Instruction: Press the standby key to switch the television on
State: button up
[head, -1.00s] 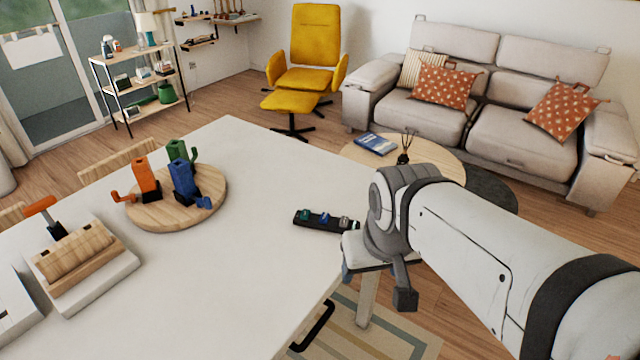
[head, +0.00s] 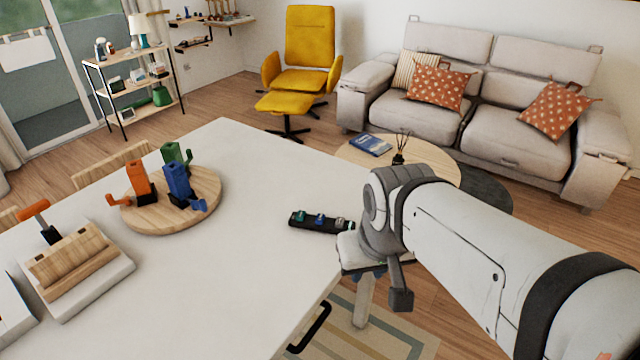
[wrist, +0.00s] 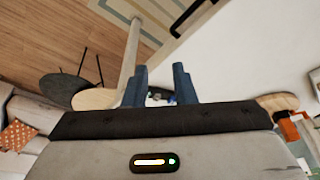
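A black key strip (head: 312,222) lies on the white table near its right edge. Teal, blue and grey keys show on it; its right end is next to or behind my wrist. I cannot tell which is the standby key. No television is in view. My gripper (wrist: 158,80) shows two blue fingers standing apart with nothing held between them in the wrist view. Part of the strip (wrist: 160,98) shows low between the fingers, partly hidden by my gripper's body.
A round wooden board (head: 215,205) with orange, green and blue objects stands on the table (head: 255,165). A block with a wooden roll (head: 70,262) stands at left. The table's middle is clear. A coffee table (head: 440,168), sofa (head: 490,130) and yellow chair (head: 305,50) stand beyond.

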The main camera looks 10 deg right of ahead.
aim_at(340, 221)
jog(key=k, duration=1.35)
jog(key=z, duration=0.5)
jog(key=i, duration=1.7)
jog(key=u, duration=0.25)
